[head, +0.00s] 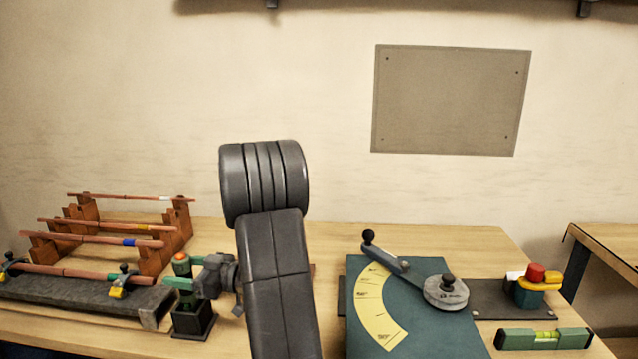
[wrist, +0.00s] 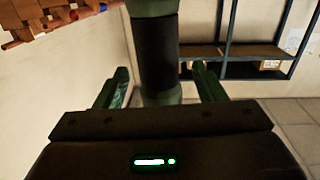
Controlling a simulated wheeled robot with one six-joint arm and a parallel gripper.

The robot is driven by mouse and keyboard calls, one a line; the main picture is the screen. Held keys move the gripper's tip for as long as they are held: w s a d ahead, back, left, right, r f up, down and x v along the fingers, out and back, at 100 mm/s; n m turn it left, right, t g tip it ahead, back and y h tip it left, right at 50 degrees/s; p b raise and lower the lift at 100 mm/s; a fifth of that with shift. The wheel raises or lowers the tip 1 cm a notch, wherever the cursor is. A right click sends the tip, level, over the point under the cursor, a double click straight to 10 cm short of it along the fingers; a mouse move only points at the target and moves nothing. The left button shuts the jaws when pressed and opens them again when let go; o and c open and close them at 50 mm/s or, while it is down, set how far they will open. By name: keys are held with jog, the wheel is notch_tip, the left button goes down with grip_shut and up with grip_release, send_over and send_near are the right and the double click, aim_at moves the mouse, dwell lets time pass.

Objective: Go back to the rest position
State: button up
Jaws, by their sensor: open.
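My gripper (head: 180,271) is at the left of the bench, low in front of the copper tube rack. Its two green fingers are spread around an upright green and black cylindrical tool (head: 181,265) with an orange part on top. The tool stands in a small black holder (head: 194,328). In the wrist view the cylinder (wrist: 155,55) rises between the fingers, with a gap on each side. My dark arm links cover the middle of the bench in the head view.
A brown rack (head: 150,262) with several copper tubes and a grey fixture (head: 75,295) holding a tube are at left. A teal bender (head: 430,325) with a lever, a red-button box (head: 535,280) and a green level (head: 543,339) are at right. A panel (head: 450,100) hangs on the wall.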

jog(key=shift+r+p, duration=0.4)
jog(key=shift+r, duration=0.15)
jog(key=shift+f, duration=0.15)
